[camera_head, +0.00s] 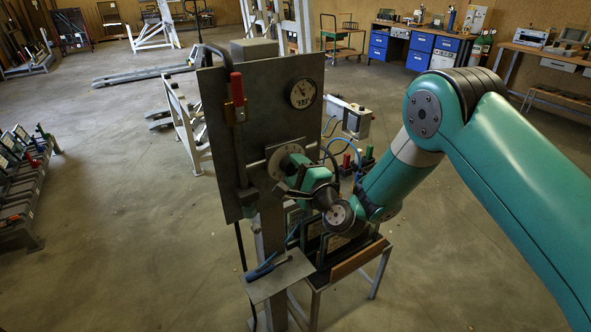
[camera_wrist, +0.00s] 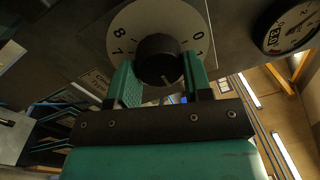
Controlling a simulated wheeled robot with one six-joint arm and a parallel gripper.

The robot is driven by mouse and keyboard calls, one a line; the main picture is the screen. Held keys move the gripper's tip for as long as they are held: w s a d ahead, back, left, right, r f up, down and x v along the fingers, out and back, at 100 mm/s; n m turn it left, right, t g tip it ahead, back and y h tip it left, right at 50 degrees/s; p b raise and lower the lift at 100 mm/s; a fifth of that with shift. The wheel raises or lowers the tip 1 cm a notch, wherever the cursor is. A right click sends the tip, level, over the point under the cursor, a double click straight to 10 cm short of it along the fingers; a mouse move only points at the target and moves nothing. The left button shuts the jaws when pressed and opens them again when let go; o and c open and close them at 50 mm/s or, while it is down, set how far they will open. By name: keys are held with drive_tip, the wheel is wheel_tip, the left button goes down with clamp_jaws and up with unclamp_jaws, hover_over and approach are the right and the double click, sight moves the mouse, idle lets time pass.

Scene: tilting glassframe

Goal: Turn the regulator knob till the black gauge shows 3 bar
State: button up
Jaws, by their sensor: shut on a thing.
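The round black regulator knob (camera_wrist: 158,57) sits in the middle of a pale numbered dial plate (camera_wrist: 128,28) on a dark upright panel (camera_head: 262,110). My gripper (camera_wrist: 160,75) has its two green fingers on either side of the knob, shut on it. A light mark on the knob points down in the wrist view. The black-rimmed gauge (camera_head: 303,93) is above the knob; part of it shows in the wrist view (camera_wrist: 290,24). I cannot read its needle exactly.
A red-handled lever (camera_head: 237,90) with a pipe is at the panel's left. A blue-handled tool (camera_head: 264,268) lies on a small shelf (camera_head: 285,280) below. A grey box (camera_head: 350,118) with cables stands behind at the right.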

drive_tip(key=o, duration=0.9)
drive_tip(key=shift+s+d+f+b, duration=0.25)
drive_tip(key=shift+s+f+b, duration=0.1)
drive_tip(key=shift+b, duration=0.55)
drive_tip(key=b+v, duration=0.5)
drive_tip(key=b, duration=0.1)
drive_tip(key=b+v, duration=0.6)
drive_tip(key=b, duration=0.1)
drive_tip(key=b+v, duration=0.5)
drive_tip(key=b, duration=0.1)
drive_tip(key=shift+s+d+r+b, duration=0.15)
drive_tip(key=shift+s+r+b, duration=0.1)
drive_tip(key=shift+r+b, duration=0.1)
